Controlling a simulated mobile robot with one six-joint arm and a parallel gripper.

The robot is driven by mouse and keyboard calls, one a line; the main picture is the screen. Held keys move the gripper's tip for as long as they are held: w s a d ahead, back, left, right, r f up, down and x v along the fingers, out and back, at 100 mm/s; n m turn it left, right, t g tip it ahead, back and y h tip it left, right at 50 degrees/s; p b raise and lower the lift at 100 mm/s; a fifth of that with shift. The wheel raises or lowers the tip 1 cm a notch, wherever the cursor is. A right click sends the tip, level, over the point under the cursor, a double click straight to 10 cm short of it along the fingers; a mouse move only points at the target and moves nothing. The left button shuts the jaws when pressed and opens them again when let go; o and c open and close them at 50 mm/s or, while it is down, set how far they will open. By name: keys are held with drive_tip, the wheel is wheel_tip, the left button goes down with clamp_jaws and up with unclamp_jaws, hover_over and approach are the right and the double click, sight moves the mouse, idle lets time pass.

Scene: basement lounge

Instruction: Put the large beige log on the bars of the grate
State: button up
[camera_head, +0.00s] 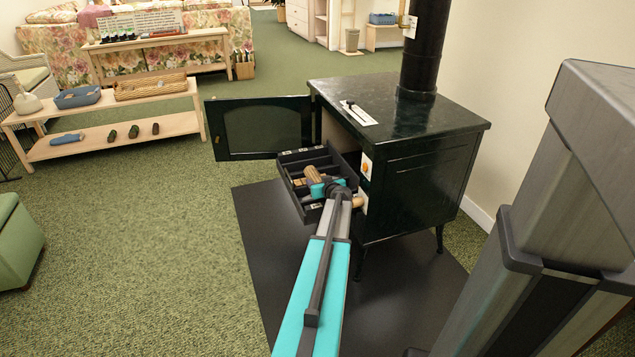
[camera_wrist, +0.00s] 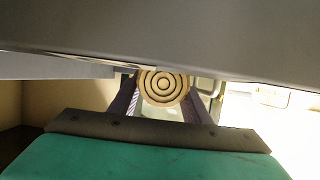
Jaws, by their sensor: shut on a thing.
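My gripper (camera_head: 328,189) is shut on a beige log and is at the front of the black stove. In the head view the log's tan end (camera_head: 313,174) shows just beyond the jaws, and a beige piece to their right may be its other end. The wrist view shows the log's round end with ring marks (camera_wrist: 163,87) between the two fingers. The log is over or within the dark slotted grate (camera_head: 288,160), which sticks out of the stove opening. My gripper hides part of the grate, and I cannot tell whether the log touches its bars.
The black stove (camera_head: 425,185) stands on a dark floor mat (camera_head: 265,225). Its door (camera_head: 262,128) is swung open to the left. A low wooden shelf (camera_head: 115,128) with baskets and several small dark things stands at left. Green carpet between is clear.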

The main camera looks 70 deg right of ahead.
drive_tip(key=shift+f+b, duration=0.2)
drive_tip(key=shift+b, duration=0.15)
drive_tip(key=o, duration=1.2)
drive_tip(key=shift+r+p, duration=0.2)
drive_tip(key=shift+p, duration=0.15)
drive_tip(key=shift+r, duration=0.15)
drive_tip(key=shift+p+v, duration=0.8)
drive_tip(key=shift+v, duration=5.2)
